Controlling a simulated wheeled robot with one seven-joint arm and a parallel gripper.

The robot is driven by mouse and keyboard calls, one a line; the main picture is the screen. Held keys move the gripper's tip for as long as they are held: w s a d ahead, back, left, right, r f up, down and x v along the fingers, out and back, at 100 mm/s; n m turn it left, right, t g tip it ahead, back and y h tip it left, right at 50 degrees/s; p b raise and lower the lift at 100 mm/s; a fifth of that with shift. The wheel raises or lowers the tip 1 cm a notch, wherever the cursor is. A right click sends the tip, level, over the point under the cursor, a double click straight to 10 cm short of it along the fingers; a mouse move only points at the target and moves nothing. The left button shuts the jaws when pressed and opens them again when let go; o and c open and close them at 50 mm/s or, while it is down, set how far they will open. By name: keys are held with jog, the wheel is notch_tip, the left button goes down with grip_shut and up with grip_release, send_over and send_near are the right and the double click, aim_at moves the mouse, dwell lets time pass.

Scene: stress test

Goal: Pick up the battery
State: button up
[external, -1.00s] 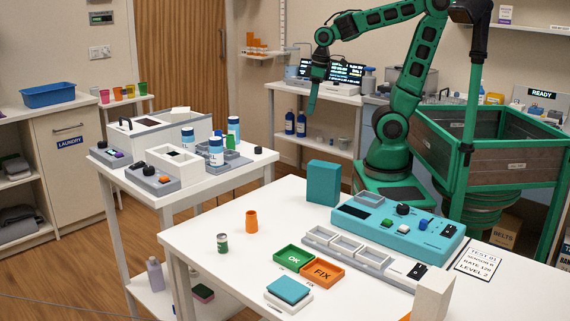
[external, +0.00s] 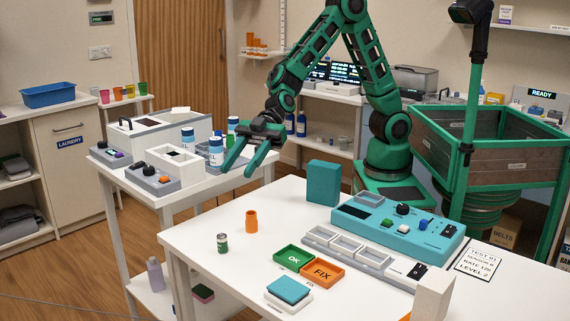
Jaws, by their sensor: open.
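A small green cylinder with a pale band, which looks like the battery (external: 222,243), stands upright on the white table near its left edge. My gripper (external: 237,172) is open and empty, its two green fingers spread and pointing down to the left. It hangs in the air, higher than the cylinder in the picture and clearly apart from it. It is in front of the side table's bottles in this view.
A green OK tray (external: 279,263) and an orange FIX tray (external: 338,284) lie to the right. A teal block (external: 322,184) and teal console (external: 440,238) stand farther back. The table's front left is clear.

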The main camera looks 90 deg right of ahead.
send_near(223, 234)
jog(key=x, duration=1)
jog(key=shift+w+a+f, duration=0.2)
grip_shut()
